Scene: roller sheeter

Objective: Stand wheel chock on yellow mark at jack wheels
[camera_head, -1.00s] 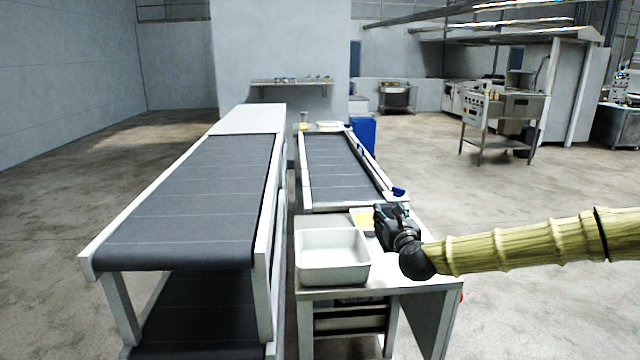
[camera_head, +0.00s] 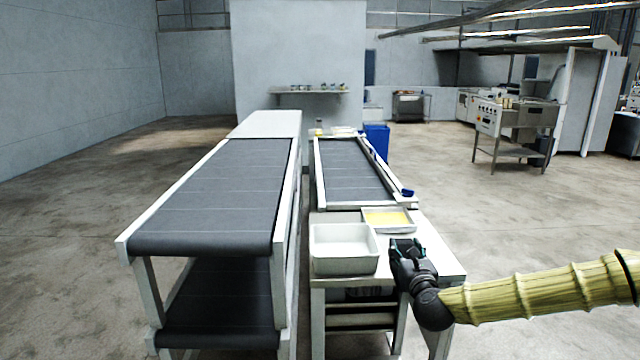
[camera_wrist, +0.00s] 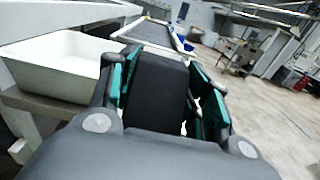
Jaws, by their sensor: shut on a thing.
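My gripper (camera_head: 405,250) is over the right part of the white table at the near end of the small conveyor. In the wrist view my gripper (camera_wrist: 165,90) is shut on a dark, block-like thing, which I take to be the wheel chock (camera_wrist: 157,88), between its green-padded fingers. In the head view the chock cannot be told apart from the dark gripper. I cannot make out any jack wheels or a yellow floor mark in either view.
A white bin (camera_head: 343,250) stands on the white table (camera_head: 440,262), left of my gripper. Behind it is a shallow tray (camera_head: 365,227) with a yellow sheet. A large belt conveyor (camera_head: 215,200) stands at left. The floor at right (camera_head: 540,210) is open.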

